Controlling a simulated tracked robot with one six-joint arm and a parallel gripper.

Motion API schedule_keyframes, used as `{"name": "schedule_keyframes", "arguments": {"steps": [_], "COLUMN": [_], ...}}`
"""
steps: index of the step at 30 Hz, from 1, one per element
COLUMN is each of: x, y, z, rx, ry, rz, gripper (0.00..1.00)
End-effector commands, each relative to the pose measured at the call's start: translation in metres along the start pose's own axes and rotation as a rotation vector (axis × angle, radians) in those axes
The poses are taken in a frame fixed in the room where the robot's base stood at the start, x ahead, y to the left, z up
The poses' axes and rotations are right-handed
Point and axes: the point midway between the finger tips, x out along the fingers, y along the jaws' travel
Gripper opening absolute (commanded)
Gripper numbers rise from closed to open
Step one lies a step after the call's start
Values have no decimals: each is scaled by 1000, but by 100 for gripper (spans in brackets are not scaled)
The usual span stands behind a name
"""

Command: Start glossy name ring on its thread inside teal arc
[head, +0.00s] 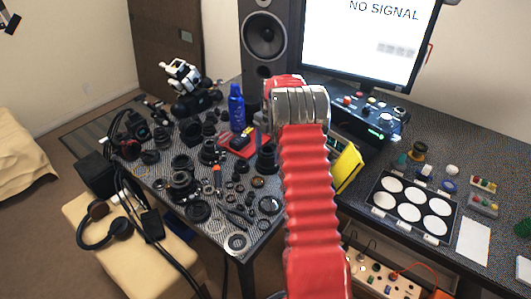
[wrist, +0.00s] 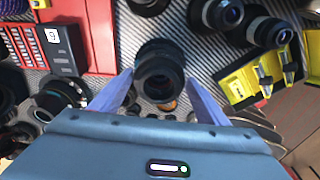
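In the wrist view, my gripper (wrist: 160,76) has its two blue fingers apart, one on each side of a black lens barrel (wrist: 158,52). A dark round rim with a glassy centre faces the camera between the fingers. The fingertips come close to its sides. I cannot tell whether they touch it, or whether the glossy name ring is among these dark rings. No teal arc can be made out. In the head view, my red arm hides the gripper and the spot below it.
A red tray (wrist: 98,30) and a yellow case (wrist: 243,85) flank the lens in the wrist view. In the head view, lens parts crowd the table around a blue bottle (head: 237,108). A yellow panel (head: 348,166) and a white-disc tray (head: 374,210) stand right of my arm.

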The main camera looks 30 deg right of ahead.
Motion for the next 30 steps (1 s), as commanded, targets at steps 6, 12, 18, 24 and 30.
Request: {"name": "schedule_keyframes", "arguments": {"steps": [6,12,18,24,30], "x": [0,0,-8,-34,-68], "y": [0,0,0,0,-1], "z": [0,0,0,0,0], "rx": [0,0,0,0,0], "ry": [0,0,-2,-3,-2], "rz": [0,0,2,3,3], "gripper": [83,83,83,83,83]}}
